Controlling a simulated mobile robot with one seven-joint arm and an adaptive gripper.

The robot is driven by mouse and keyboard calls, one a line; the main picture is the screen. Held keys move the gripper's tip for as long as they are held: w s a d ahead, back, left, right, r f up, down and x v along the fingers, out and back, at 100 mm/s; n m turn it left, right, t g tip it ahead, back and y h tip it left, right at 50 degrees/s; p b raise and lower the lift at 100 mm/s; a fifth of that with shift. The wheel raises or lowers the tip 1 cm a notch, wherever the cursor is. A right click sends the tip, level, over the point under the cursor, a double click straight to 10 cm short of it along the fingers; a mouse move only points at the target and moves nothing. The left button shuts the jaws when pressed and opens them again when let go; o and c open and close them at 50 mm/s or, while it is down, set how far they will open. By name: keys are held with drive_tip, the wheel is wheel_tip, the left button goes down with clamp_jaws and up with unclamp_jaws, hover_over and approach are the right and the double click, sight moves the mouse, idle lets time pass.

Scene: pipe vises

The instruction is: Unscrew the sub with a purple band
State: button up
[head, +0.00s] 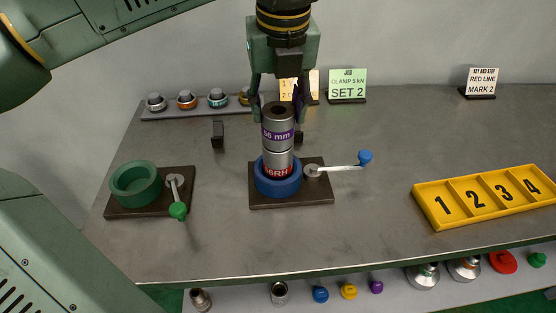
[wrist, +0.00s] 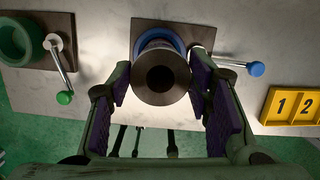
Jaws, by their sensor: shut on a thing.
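The sub with a purple band (head: 278,134), marked "56 mm", stands upright on a grey lower piece with red lettering ending in "6RH" (head: 278,169). That piece sits in the blue vise (head: 277,184) on a dark base plate. My gripper (head: 279,106) comes down from above with its fingers on both sides of the sub's upper part and is shut on it. In the wrist view the sub's dark round top (wrist: 162,78) lies between the two purple-padded fingers. The thread between sub and lower piece is hidden. The blue-knobbed handle (head: 365,157) points right.
A green vise (head: 135,184) with a green-knobbed handle stands empty at left. A yellow numbered tray (head: 435,211) lies at right. Small fittings (head: 187,99) and signs (head: 347,86) line the back. More parts (head: 321,294) lie on a lower shelf. The table's front middle is clear.

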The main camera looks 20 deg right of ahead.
drive_tip(key=shift+r+p, duration=0.45)
drive_tip(key=shift+r, duration=0.2)
drive_tip(key=shift+r+p, duration=1.65)
drive_tip(key=shift+r, duration=0.3)
